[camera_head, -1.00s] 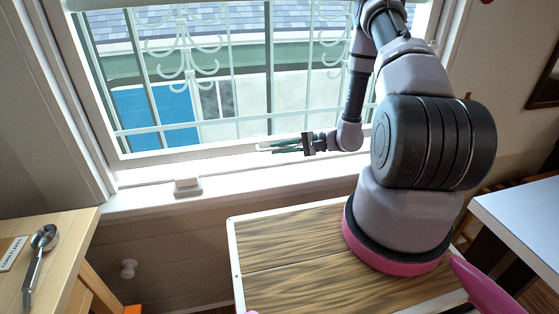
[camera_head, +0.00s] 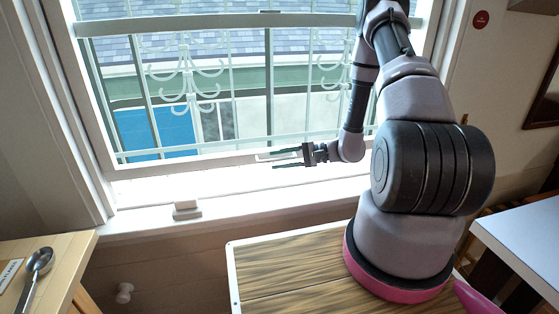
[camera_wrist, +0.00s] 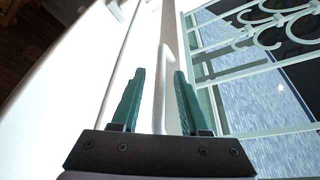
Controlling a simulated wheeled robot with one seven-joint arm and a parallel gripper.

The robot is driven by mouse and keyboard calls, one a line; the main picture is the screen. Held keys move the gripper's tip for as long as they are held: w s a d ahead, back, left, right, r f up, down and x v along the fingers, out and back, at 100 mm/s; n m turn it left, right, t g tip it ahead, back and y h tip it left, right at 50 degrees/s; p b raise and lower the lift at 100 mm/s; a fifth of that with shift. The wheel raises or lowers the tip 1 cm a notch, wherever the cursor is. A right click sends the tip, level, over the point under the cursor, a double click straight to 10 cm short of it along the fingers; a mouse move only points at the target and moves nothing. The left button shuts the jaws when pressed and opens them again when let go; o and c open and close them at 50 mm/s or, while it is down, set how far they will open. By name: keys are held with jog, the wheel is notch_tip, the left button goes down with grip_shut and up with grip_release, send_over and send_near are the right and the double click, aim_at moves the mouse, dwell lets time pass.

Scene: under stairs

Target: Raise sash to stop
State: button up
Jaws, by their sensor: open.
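The window's lower sash is a white frame with a pale bottom rail (camera_head: 215,163). It stands slightly raised, with a bright strip of sill below the rail. A slim white handle (camera_head: 264,157) is on the rail near the middle. My gripper (camera_head: 280,159) reaches in from the right at the handle, its green fingers spread apart. In the wrist view my gripper (camera_wrist: 160,90) is open, and the white handle (camera_wrist: 160,85) runs between the two fingers. I cannot tell whether either finger touches it.
A small white block (camera_head: 186,209) sits on the white sill left of my gripper. A pale green grille (camera_head: 185,75) stands outside the glass. A wooden table with a spoon (camera_head: 38,264) is at lower left. A white-topped table (camera_head: 525,225) is at right.

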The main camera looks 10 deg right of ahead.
jog(key=v, duration=1.1)
jog(key=shift+a, duration=0.1)
jog(key=s+a+r+n+g+h, duration=0.2)
jog(key=s+a+r+n+h, duration=0.1)
jog(key=r, duration=0.6)
jog(key=s+a+r+n+g+h, duration=0.2)
jog(key=s+r+g, duration=0.1)
jog(key=r, duration=0.6)
jog(key=s+r+t+h, duration=0.3)
jog(key=s+r, duration=0.3)
jog(key=r, duration=0.3)
jog(key=s+r+n+t+h, duration=0.1)
jog(key=s+r+t+h, duration=0.3)
jog(key=s+r, duration=0.3)
notch_tip(320, 180, up, 2)
jog(key=shift+s+r+h, duration=0.1)
jog(key=shift+s+h, duration=0.1)
jog(key=shift+h, duration=0.2)
jog(key=shift+d, duration=0.15)
